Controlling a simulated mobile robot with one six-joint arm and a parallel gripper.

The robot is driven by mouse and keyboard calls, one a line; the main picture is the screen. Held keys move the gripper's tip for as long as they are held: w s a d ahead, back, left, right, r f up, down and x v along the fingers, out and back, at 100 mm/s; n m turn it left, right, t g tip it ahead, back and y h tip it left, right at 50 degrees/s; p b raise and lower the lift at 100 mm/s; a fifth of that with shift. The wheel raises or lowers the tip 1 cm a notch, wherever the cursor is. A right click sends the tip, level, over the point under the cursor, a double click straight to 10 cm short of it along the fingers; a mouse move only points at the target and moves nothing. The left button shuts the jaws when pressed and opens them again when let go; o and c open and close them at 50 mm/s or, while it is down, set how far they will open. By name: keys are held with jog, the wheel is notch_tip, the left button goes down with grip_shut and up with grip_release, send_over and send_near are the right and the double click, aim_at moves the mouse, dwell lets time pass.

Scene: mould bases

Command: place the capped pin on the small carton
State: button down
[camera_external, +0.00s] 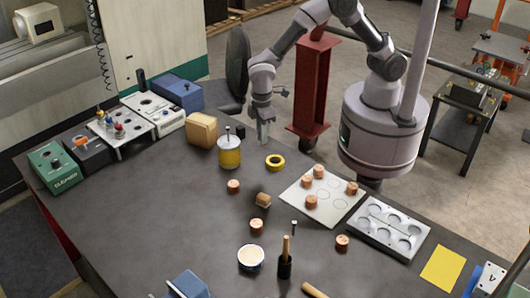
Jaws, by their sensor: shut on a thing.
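My gripper (263,140) points down above the back of the dark table, right of and behind the yellow tin. It is shut on a slim, pale thing, which I take for the capped pin, though its fingers hide most of it. A tan cardboard box (201,130), which looks like the small carton, stands upright at the back, left of my gripper and apart from it. Its top looks bare.
A white plate (323,205) and grey mould base (390,228) lie right.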

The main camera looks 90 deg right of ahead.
jog(key=w+d+r+m+p, duration=0.1)
jog(key=w+d+r+m, duration=0.15)
jog(key=d, duration=0.75)
jog(key=w+d+r+m+p, duration=0.15)
jog(key=d+m, duration=0.25)
jog(key=d, duration=0.5)
jog(key=p, duration=0.2)
send_near(211, 119)
jog(key=shift+s+f+n, duration=0.25)
jog(key=shift+s+f, duration=0.35)
jog(key=shift+s, duration=0.05)
jog(key=shift+w, duration=0.5)
notch_tip(211, 119, down, 4)
jog(key=shift+w+r+b, duration=0.1)
jog(key=shift+r+b, duration=0.05)
jog(key=shift+b, duration=0.15)
jog(key=c, duration=1.5)
grip_release()
jog(key=shift+o, duration=0.2)
